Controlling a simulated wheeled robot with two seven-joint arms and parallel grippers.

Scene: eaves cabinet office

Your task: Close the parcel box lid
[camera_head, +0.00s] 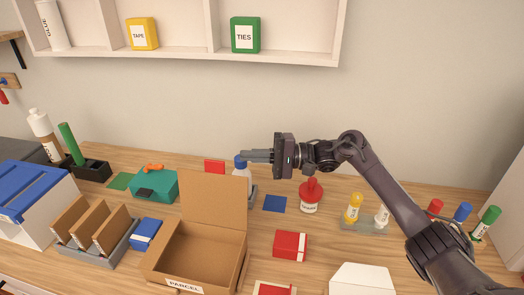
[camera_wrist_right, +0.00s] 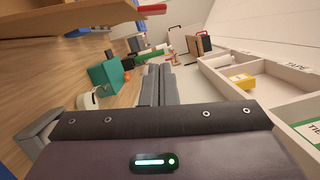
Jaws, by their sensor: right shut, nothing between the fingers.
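The parcel box (camera_head: 195,263) is a brown cardboard box on the desk, with a PARCEL label on its front. Its lid (camera_head: 213,199) stands up, hinged at the back edge, so the box is open and its inside looks empty. My right gripper (camera_head: 246,156) is shut and empty. It points left in the air, above and behind the lid's top edge, and does not touch the lid as far as I can see. In the right wrist view its two fingers (camera_wrist_right: 159,85) lie together. My left gripper is not in view.
A white bottle with a blue cap (camera_head: 241,168) stands just behind the lid. A teal box (camera_head: 155,186) is left of it. A red bottle (camera_head: 309,195) and a red box (camera_head: 291,245) stand to the right. A wall shelf (camera_head: 185,40) hangs above.

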